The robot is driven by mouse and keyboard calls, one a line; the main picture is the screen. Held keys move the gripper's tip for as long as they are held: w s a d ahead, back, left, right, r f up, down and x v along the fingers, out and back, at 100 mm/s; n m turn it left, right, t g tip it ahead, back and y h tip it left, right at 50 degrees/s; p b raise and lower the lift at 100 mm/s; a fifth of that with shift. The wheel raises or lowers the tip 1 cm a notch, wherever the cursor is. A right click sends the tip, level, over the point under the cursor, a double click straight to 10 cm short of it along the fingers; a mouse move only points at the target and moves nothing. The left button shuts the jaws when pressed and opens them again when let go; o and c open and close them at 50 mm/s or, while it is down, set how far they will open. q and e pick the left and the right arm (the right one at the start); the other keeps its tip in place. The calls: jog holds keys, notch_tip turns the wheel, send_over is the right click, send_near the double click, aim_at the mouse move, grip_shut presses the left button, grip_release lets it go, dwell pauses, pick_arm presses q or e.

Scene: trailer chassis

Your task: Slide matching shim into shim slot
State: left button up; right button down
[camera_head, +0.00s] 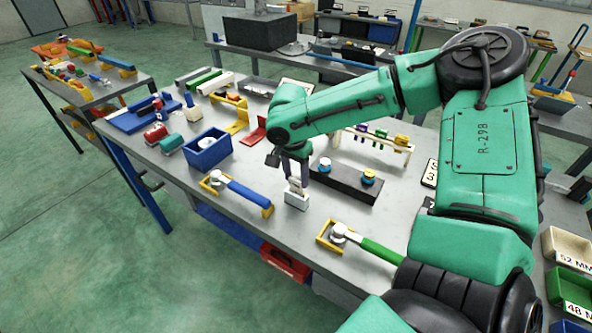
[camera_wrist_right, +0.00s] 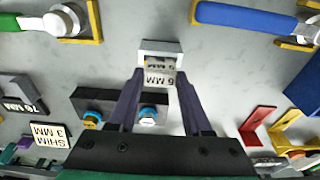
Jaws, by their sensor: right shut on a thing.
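My right gripper (camera_head: 295,178) points down over the front middle of the grey workbench, shut on a small grey shim (camera_head: 295,186). In the right wrist view the shim (camera_wrist_right: 159,78) shows a "6 MM" label between the fingertips of the gripper (camera_wrist_right: 160,82). Directly below is a small white-grey slot block (camera_head: 297,200). It also shows in the right wrist view (camera_wrist_right: 160,46), with a marking partly hidden by the shim. The shim is upright at the block's opening; I cannot tell how deep it sits. My left gripper is not in view.
A dark block (camera_head: 345,183) with blue and yellow knobs stands just right of the gripper. A blue bin (camera_head: 208,150) is at left. Bare bench surrounds the slot block.

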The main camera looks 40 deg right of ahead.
jog(key=shift+f+b, duration=0.9)
jog(key=shift+f, duration=0.35)
grip_release()
dwell(0.4)
jog(key=shift+r, duration=0.1)
jog(key=shift+r+p, duration=3.05)
jog(key=shift+r, duration=0.4)
jog(key=shift+r, duration=0.1)
